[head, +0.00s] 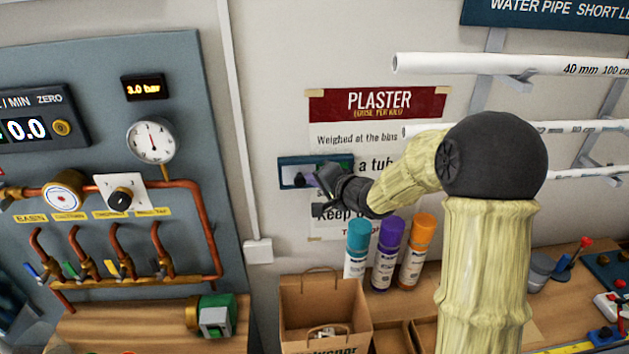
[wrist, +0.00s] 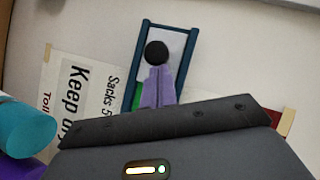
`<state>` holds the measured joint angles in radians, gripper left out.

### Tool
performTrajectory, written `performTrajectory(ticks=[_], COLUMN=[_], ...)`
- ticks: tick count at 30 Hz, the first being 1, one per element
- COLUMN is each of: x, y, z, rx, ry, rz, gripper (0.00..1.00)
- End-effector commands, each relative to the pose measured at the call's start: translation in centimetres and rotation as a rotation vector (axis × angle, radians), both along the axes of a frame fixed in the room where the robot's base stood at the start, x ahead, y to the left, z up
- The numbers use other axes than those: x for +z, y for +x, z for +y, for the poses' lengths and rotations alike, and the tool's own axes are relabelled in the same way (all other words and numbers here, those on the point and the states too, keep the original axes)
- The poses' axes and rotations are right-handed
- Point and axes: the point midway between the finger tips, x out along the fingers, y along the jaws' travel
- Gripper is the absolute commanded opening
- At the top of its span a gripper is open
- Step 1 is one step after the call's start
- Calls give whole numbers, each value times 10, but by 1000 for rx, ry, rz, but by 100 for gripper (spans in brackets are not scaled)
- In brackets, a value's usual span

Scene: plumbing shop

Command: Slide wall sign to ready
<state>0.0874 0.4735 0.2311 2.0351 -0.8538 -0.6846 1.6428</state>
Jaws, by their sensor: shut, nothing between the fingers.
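The wall sign is a slim dark-blue frame (head: 284,172) fixed to the wall over the plaster poster. In the wrist view, the frame (wrist: 189,52) encloses a pale panel, a strip of green (wrist: 137,97) and a round black knob (wrist: 157,53). My gripper (head: 320,176) is at the sign, with its purple fingers shut and empty. In the wrist view, the fingertips (wrist: 158,72) lie right beside the knob; I cannot tell whether they touch it. My fingers and hand hide part of the panel, and no wording on it is readable.
The plaster poster (head: 376,104) is behind the sign. Teal, purple and orange cans (head: 412,255) and a paper bag (head: 325,306) stand below. White pipes (head: 470,65) jut on racks at right. A gauge panel (head: 90,120) is at left, with bare wall between.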

Motion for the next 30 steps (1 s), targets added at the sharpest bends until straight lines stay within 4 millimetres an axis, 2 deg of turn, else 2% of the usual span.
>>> performTrajectory(ticks=[13, 27, 30], x=[5, 24, 22], y=[-1, -4, -15], z=[0, -28, -37], rx=[7, 16, 15], ry=[2, 2, 1], rz=[-1, 1, -4], gripper=[0, 0, 0])
